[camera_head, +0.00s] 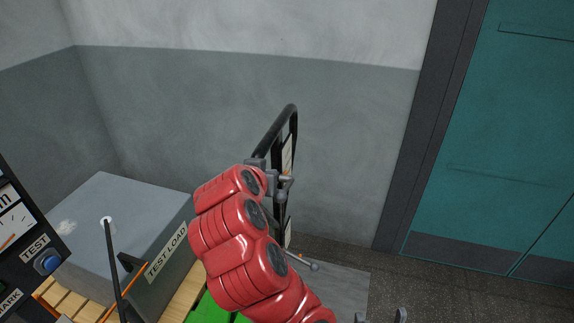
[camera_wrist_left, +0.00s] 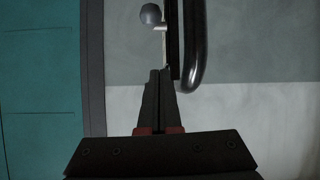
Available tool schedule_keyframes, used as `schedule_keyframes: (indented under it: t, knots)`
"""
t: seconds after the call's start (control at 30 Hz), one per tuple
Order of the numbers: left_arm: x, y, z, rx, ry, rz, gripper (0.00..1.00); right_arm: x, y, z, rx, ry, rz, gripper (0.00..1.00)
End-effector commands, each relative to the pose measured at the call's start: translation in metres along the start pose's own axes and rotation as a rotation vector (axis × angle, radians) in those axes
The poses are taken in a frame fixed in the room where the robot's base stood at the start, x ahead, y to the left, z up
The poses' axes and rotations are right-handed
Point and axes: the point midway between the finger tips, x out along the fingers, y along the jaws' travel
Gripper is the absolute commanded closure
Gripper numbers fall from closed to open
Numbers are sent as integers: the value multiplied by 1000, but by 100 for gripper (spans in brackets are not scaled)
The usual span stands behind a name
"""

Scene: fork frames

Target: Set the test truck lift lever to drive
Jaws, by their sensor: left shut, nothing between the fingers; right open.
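The black loop handle of the test truck (camera_head: 292,112) stands upright in the middle of the head view. A grey rod with a round knob, apparently the lift lever (camera_head: 306,262), sticks out right of my red left arm. In the left wrist view the round knob (camera_wrist_left: 151,13) and its pale stem show beside the black handle (camera_wrist_left: 196,45). My left gripper (camera_wrist_left: 160,74) is shut and empty, its tips near the stem; I cannot tell if they touch. My left arm largely hides the truck's lower part. The lever's setting is unclear.
A grey TEST LOAD box (camera_head: 130,205) sits on a wooden pallet (camera_head: 183,296) at left. A dark panel with a blue TEST button (camera_head: 47,262) stands at far left. A teal door (camera_head: 505,150) is at right. Open floor (camera_head: 420,285) lies before it.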

Motion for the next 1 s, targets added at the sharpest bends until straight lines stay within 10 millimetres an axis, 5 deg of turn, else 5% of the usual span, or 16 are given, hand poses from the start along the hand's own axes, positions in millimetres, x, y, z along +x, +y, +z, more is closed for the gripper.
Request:
schedule_keyframes:
  t: [0.27, 0.63, 1.0]
  knots:
    - [-1, 4, -2, -4, -17, 18, 100, 11, 0, -2, 0, -1, 0, 26]
    - [18, 4, -4, -3, -20, 17, 100, 65, 3, -11, 0, 0, 0, 26]
    - [82, 6, 0, -4, -18, 20, 100, 84, 4, -14, 0, 0, 0, 26]
